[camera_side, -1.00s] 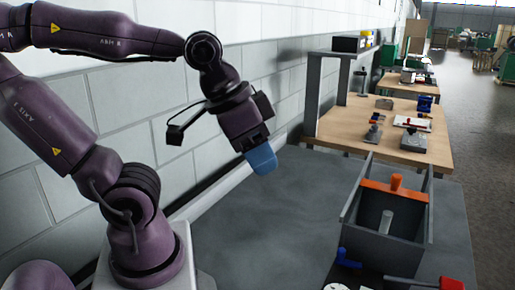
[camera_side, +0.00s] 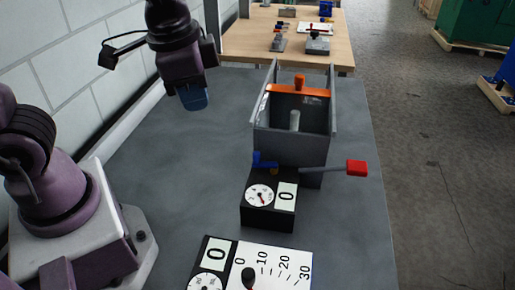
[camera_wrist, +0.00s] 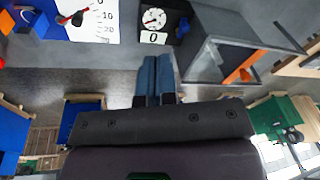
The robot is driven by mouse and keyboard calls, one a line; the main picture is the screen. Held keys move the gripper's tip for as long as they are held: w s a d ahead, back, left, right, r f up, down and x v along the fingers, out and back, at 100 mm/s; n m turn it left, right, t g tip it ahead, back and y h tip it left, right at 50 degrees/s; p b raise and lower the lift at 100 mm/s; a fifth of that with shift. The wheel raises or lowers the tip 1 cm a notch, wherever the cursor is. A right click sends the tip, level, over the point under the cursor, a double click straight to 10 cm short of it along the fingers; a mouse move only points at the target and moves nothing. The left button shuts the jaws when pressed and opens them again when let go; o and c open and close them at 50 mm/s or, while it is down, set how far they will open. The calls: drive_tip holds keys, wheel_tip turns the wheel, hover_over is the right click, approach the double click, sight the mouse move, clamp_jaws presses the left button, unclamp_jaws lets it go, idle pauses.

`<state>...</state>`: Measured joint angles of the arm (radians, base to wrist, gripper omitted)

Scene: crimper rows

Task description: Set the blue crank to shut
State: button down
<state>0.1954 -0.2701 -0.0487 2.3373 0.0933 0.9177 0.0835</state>
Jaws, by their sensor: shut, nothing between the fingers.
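The blue crank (camera_side: 262,160) is small and sits at the top back of a black box (camera_side: 268,218), just in front of the grey open bin. The box carries a round dial and a panel reading 0. In the wrist view a small blue part (camera_wrist: 183,27), apparently the crank, shows beside the dial. My gripper (camera_side: 194,97) has blue fingers and is shut and empty. It hangs above the grey table, behind and left of the crank, apart from it. Its fingers (camera_wrist: 156,75) lie together in the wrist view. The crank's exact angle is too small to tell.
A grey bin (camera_side: 290,145) with an orange crossbar (camera_side: 298,90) stands behind the box. A red-handled lever (camera_side: 357,168) sticks out to the right. A second dial and scale panel (camera_side: 265,265) is at the front. The left part of the grey table (camera_side: 150,170) is clear.

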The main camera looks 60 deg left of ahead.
drive_tip(key=w+d+f+m+g+y, duration=0.2)
drive_tip(key=w+d+f+m+y, duration=0.1)
drive_tip(key=w+d+f+m, duration=0.65)
drive_tip(key=m, duration=0.6)
approach(258, 167)
drive_tip(key=shift+t+y, duration=0.3)
drive_tip(key=shift+t, duration=0.1)
drive_tip(key=d+f, duration=0.1)
drive_tip(key=f, duration=0.1)
drive_tip(key=s+d+f, duration=0.1)
drive_tip(key=f, duration=0.1)
drive_tip(key=shift+s+d+f, duration=0.1)
drive_tip(key=shift+d, duration=0.2)
drive_tip(key=shift+w+a, duration=0.25)
drive_tip(key=shift+a, duration=1)
drive_tip(key=shift+w+a, duration=0.15)
drive_tip(key=shift+a, duration=0.5)
